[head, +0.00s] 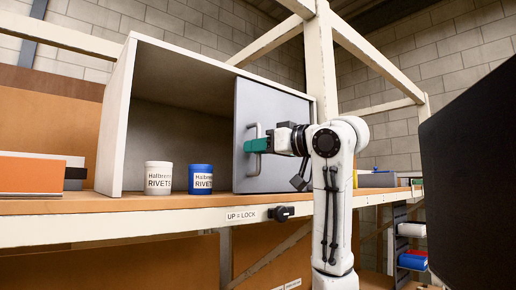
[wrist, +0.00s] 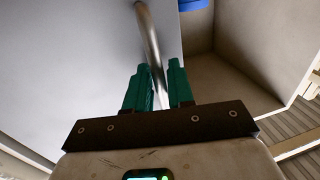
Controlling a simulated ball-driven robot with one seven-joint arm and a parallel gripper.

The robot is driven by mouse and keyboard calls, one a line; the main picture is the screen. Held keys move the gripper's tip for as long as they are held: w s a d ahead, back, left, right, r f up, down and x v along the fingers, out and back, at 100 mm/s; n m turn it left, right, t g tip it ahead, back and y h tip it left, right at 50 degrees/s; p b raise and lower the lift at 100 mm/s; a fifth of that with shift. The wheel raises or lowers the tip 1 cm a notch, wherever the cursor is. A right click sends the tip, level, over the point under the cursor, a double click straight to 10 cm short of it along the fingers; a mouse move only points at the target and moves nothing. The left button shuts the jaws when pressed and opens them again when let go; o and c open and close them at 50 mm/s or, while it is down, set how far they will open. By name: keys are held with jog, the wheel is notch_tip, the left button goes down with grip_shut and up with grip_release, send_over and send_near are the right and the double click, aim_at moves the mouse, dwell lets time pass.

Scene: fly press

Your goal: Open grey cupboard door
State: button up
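The grey cupboard door (head: 275,105) covers the right part of a pale cupboard (head: 118,125); the left part is uncovered. The door carries an upright bar handle (head: 251,167) near its left edge. In the wrist view the door (wrist: 80,40) is on the left, and its handle (wrist: 150,35) runs down between the green fingers. My gripper (head: 257,145) is at the handle with the bar between its fingertips. In the wrist view the gripper (wrist: 159,75) has only a narrow gap, mostly filled by the bar.
A black knob (head: 282,213) sits on the shelf edge beside an "UP = LOCK" label (head: 247,215). Orange boxes (head: 32,174) are at left.

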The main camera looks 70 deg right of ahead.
jog(key=shift+o, duration=0.4)
jog(key=shift+a, duration=0.1)
jog(key=b+v, duration=0.3)
jog(key=v, duration=0.7)
jog(key=shift+s, duration=0.35)
jog(key=shift+a, duration=0.1)
